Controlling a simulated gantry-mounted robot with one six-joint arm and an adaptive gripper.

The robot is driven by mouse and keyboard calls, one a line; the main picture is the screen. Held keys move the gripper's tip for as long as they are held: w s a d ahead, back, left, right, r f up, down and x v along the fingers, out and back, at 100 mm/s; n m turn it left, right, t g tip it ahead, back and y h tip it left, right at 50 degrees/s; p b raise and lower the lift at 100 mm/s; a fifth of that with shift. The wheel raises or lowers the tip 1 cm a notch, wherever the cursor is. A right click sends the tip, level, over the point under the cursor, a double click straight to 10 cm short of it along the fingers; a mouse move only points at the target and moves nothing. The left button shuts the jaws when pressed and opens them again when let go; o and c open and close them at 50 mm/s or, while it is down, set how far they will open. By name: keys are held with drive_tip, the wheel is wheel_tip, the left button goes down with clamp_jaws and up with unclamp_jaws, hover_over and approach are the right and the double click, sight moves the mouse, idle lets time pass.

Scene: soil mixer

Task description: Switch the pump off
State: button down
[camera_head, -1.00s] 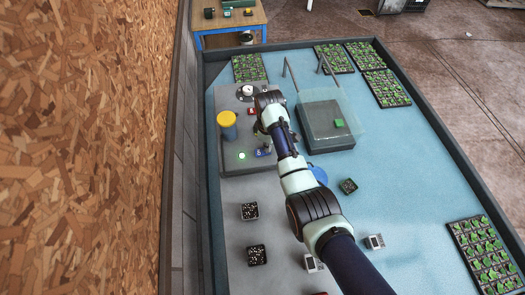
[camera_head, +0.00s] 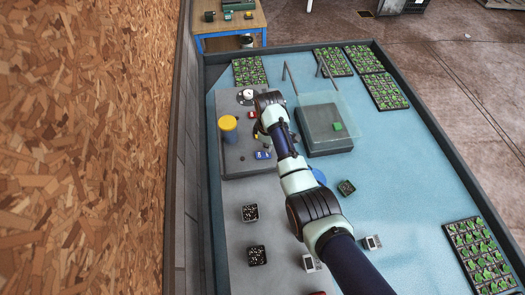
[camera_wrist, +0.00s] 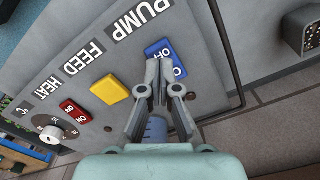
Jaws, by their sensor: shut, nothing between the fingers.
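The blue pump switch (camera_wrist: 160,50) sits on the grey control panel (camera_wrist: 205,60), beside the PUMP label (camera_wrist: 142,17) in the wrist view. It also shows in the head view (camera_head: 263,155). My gripper (camera_wrist: 165,76) is shut and empty, with its fingertips at the blue switch's near edge, covering part of it. I cannot tell whether they touch it. The small round lamp (camera_head: 241,158) on the panel looks dark in the head view.
A yellow button (camera_wrist: 109,89), a red switch (camera_wrist: 75,110) and a heat dial (camera_wrist: 51,134) line the panel nearby. A yellow-topped blue cylinder (camera_head: 228,128) stands on the panel unit. A clear-walled mixer bin (camera_head: 325,125) is to its right.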

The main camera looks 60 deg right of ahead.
sight(267, 154)
drive_tip(key=shift+r+p, duration=1.85)
drive_tip(key=shift+r, duration=0.3)
drive_tip(key=shift+f, duration=0.1)
